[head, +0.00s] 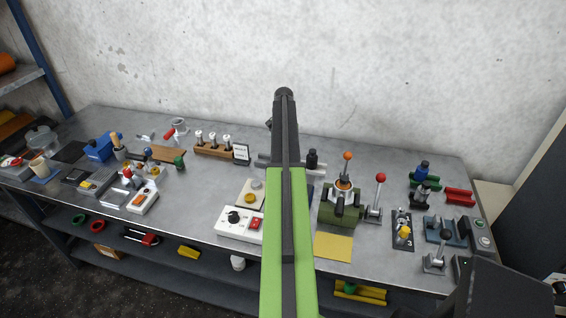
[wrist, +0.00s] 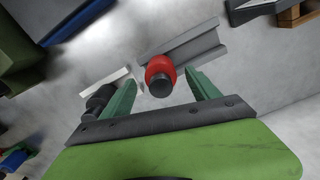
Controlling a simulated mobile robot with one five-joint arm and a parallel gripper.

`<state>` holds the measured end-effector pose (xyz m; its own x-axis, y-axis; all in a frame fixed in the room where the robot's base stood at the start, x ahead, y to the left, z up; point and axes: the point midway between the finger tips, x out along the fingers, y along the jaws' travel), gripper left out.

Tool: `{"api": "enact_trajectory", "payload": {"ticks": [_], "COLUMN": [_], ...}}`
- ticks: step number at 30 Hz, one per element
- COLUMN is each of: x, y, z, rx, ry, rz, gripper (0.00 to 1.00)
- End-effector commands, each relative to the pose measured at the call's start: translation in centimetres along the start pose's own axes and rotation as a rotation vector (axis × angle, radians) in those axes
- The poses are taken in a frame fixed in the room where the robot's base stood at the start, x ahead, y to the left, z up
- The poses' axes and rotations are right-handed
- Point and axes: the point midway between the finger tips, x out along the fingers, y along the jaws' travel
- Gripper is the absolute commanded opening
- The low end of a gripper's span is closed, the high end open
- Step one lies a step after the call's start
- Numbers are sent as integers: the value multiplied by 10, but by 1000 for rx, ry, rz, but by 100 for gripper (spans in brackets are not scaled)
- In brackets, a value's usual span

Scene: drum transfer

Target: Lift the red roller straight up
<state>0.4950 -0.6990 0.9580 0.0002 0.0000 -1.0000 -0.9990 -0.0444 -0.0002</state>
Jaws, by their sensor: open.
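The red roller (wrist: 160,68) with a dark end cap shows in the middle of the wrist view. It lies at a grey angled rail or cradle (wrist: 195,44), which extends up and to the right. My gripper (wrist: 158,80) is open, with one green finger on each side of the roller in the picture. A gap shows between the roller and each finger. I cannot tell how deep the roller sits between the fingers. In the head view my green and black arm covers the middle of the bench, and I cannot make out the roller there.
A black cylinder (wrist: 98,100) and a white bar (wrist: 105,80) are close to the left finger. The grey bench (head: 210,180) holds many items, including a green machine with an orange-knobbed lever (head: 346,157) right of my arm. A concrete wall (head: 400,70) stands behind.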

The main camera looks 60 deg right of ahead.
Motion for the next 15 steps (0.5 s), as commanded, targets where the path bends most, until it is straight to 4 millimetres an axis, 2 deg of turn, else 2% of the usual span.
{"api": "enact_trajectory", "payload": {"ticks": [1,4,11,15], "x": [20,32,29,28], "y": [0,0,0,0], "z": [0,0,0,0], "rx": [0,0,-1,-1], "ry": [0,0,0,0], "rz": [0,0,0,0], "gripper": [70,70,70,54]}}
